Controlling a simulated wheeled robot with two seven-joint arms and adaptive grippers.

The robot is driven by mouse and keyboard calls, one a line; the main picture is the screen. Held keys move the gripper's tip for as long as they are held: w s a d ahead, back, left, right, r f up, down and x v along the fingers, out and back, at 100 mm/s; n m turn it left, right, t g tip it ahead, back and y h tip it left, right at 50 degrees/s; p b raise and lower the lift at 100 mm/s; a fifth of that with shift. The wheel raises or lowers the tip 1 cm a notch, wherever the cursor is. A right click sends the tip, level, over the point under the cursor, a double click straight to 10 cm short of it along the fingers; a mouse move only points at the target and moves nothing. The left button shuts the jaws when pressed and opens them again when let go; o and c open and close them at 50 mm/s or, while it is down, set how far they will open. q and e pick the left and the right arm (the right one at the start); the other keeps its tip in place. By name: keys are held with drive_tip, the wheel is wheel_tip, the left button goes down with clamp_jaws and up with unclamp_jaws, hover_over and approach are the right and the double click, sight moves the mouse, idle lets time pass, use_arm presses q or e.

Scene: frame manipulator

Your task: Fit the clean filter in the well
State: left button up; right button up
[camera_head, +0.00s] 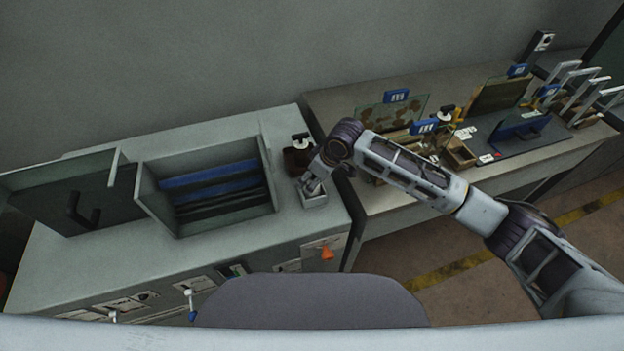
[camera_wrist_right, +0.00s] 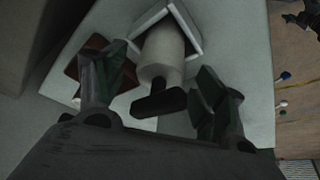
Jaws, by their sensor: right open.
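A small square light-grey well (camera_head: 315,201) is on the right part of the grey cabinet top. In the right wrist view its rim (camera_wrist_right: 187,19) surrounds a pale cylinder (camera_wrist_right: 162,52) with a black crosspiece (camera_wrist_right: 158,103), which looks like a filter. I cannot tell how deep it sits. My right gripper (camera_head: 314,187) is over the well; in the wrist view it (camera_wrist_right: 160,76) is open, with fingers on both sides of the cylinder and gaps showing. A brown block (camera_head: 298,160) with a pale, black-topped piece stands just behind the well. My left gripper is not in view.
On the side table (camera_head: 400,208), glass panels (camera_head: 392,112), a wooden tray (camera_head: 459,152) and upright frames (camera_head: 578,88) crowd the back. The cabinet top's front is clear.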

drive_tip(key=v, duration=0.9)
drive_tip(key=shift+r, duration=0.35)
drive_tip(key=shift+s+d, duration=0.1)
